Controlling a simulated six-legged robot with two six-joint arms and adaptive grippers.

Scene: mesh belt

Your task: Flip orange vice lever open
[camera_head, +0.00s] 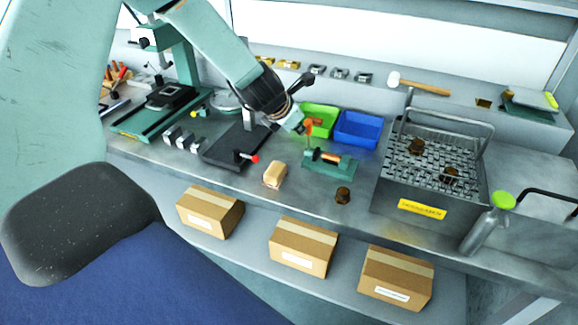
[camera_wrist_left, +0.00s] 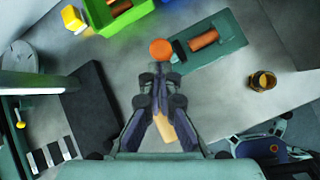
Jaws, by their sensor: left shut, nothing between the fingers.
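The small green vice (camera_head: 329,166) stands on the grey bench with an orange cylinder lying across it. Its upright lever ends in an orange knob (camera_head: 309,124). In the left wrist view the vice (camera_wrist_left: 232,36) is at the upper right, and the round orange knob (camera_wrist_left: 161,49) is just ahead of my fingertips. My left gripper (camera_head: 300,127) is shut and empty, close beside the knob. In the left wrist view my left gripper (camera_wrist_left: 159,82) appears apart from the knob, but contact is hard to judge. My right gripper is not in view.
Green (camera_head: 320,116) and blue (camera_head: 358,130) bins stand behind the vice. A tan block (camera_head: 275,174) and a brown nut (camera_head: 343,195) lie in front. A mesh basket washer (camera_head: 393,192) stands right. A dark plate (camera_head: 232,150) with a red-tipped handle lies left.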

